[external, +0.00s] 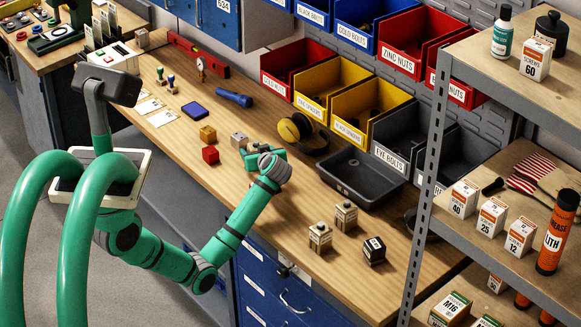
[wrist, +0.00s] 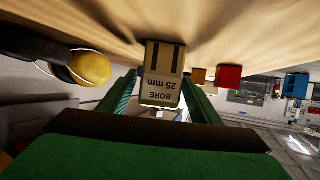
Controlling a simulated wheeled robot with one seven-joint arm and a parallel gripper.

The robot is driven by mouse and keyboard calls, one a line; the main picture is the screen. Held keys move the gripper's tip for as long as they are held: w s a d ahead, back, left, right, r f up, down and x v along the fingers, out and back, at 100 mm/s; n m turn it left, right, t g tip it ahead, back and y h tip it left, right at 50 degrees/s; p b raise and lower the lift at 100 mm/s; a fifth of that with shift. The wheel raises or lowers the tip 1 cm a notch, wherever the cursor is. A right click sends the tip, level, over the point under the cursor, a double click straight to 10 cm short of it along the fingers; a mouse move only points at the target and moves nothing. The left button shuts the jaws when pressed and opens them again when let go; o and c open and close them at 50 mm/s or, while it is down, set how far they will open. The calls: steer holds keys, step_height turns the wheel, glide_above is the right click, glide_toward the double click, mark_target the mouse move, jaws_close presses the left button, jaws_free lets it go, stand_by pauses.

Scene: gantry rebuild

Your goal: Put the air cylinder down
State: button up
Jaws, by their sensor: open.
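The air cylinder (wrist: 162,80) is a pale block marked "BORE 25 mm". In the wrist view it stands between the two green fingers of my gripper (wrist: 160,95), its far end at the wooden bench top, and its label reads upside down. The fingers are open, one on each side of it, with a narrow gap showing on the left. In the external view the cylinder (external: 239,141) is at the bench's middle, just beyond my low gripper (external: 249,153), which partly hides it.
A red block (external: 210,154) and a yellow-brown block (external: 208,134) stand close left of the cylinder. Yellow earmuffs (external: 296,127) and a grey tray (external: 360,178) lie to the right. Several small blocks (external: 320,237) stand nearer the front right. Bench between is bare.

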steer(key=v, duration=0.8)
steer(key=shift+s+d+r, duration=0.15)
steer(key=shift+s+d, duration=0.05)
steer(key=shift+s, duration=0.05)
